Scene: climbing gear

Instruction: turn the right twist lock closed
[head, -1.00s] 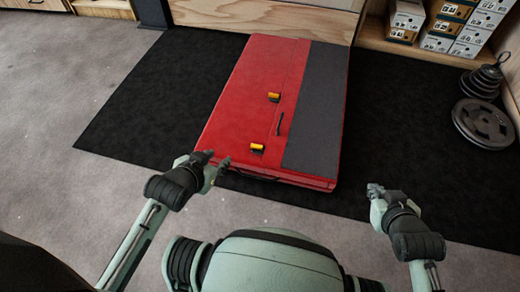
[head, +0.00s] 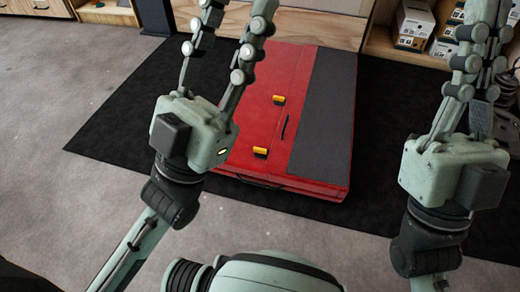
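A red pad or case (head: 262,75) with a grey strip (head: 325,110) along its right side lies on a black mat. Two small yellow-and-black twist locks sit on its red top: a far one (head: 279,100), slightly further right, and a near one (head: 261,152) by the front edge. Their turn positions are too small to read. My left gripper (head: 232,16) is raised, open and empty, and covers part of the pad's left side. Neither touches a lock.
A dark strap handle (head: 285,127) lies beside the locks. The black mat (head: 115,125) is clear on the left. Shelves with shoe boxes (head: 413,24) stand at the back right. Weight plates behind my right gripper are mostly hidden.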

